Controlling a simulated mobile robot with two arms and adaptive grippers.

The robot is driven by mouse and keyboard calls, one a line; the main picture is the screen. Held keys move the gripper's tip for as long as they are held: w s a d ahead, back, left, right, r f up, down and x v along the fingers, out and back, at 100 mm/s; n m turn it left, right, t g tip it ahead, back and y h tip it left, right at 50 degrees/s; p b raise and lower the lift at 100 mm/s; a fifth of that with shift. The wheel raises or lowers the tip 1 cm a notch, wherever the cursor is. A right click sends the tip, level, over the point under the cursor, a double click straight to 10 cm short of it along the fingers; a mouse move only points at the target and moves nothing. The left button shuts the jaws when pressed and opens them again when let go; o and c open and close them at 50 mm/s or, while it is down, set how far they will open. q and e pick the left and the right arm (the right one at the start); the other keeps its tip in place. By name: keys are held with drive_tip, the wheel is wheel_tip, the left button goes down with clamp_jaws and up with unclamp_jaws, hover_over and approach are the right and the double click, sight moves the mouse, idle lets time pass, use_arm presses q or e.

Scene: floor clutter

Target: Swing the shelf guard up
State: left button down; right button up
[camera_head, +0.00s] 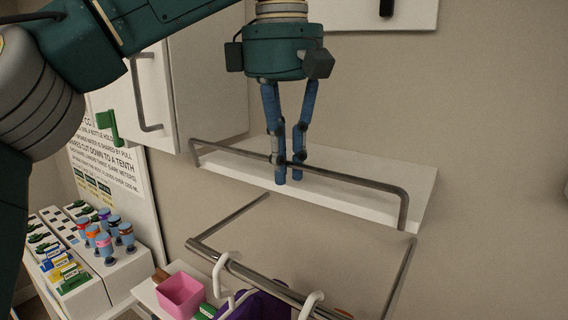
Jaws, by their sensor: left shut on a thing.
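A white wall shelf (340,165) carries a grey metal guard (350,178), a long bar with bent ends at the left and right. The bar runs along the shelf's front, standing a little above its front edge at the right. My left gripper (288,168) points down from above, its blue fingers closed around the bar left of its middle. The exact tilt of the guard is hard to tell. My right gripper is not in view.
Below the shelf a metal rail (250,276) with white hooks (220,270) sticks out from the wall. A purple container (255,306) and a pink box (181,295) sit lower. A white cabinet (205,80) with a grey handle stands left; bottles (104,243) fill a lower rack.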

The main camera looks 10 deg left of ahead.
use_arm(q)
drive_tip(key=shift+w+d+r+g, duration=0.1)
drive_tip(key=shift+w+g, duration=0.2)
drive_tip(key=shift+g, duration=0.1)
drive_tip(key=shift+w+g, duration=0.1)
drive_tip(key=shift+g, duration=0.2)
idle(0.3)
drive_tip(key=c, duration=1.9)
unclamp_jaws()
drive_tip(key=shift+o, duration=0.2)
drive_tip(key=shift+s+t, duration=0.3)
drive_tip(key=shift+t, duration=0.1)
